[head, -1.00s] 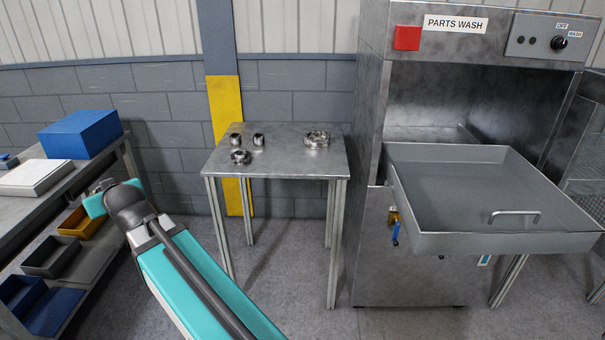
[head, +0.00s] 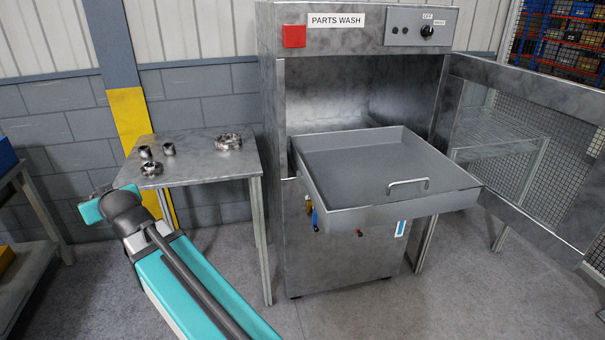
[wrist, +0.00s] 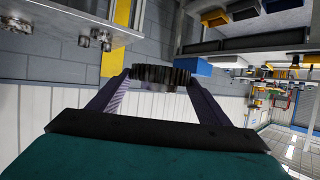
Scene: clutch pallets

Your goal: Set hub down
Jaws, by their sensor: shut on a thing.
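In the wrist view my gripper (wrist: 158,80) is shut on a dark, toothed round part, the hub (wrist: 170,76), held between both fingertips clear of any surface. In the head view my arm reaches to the lower left, in front of the small steel table (head: 205,171); the fingers and hub are mostly hidden behind the wrist. On the table stand two small metal cylinders (head: 168,148), a small ringed part (head: 152,168) and a larger ringed part (head: 228,141).
The parts washer (head: 340,255) stands right of the table. Its grey tray (head: 360,165) juts forward and looks empty. The mesh door (head: 520,150) hangs open at right. A shelf unit (head: 38,215) is at the left edge. The steel table's front middle is bare.

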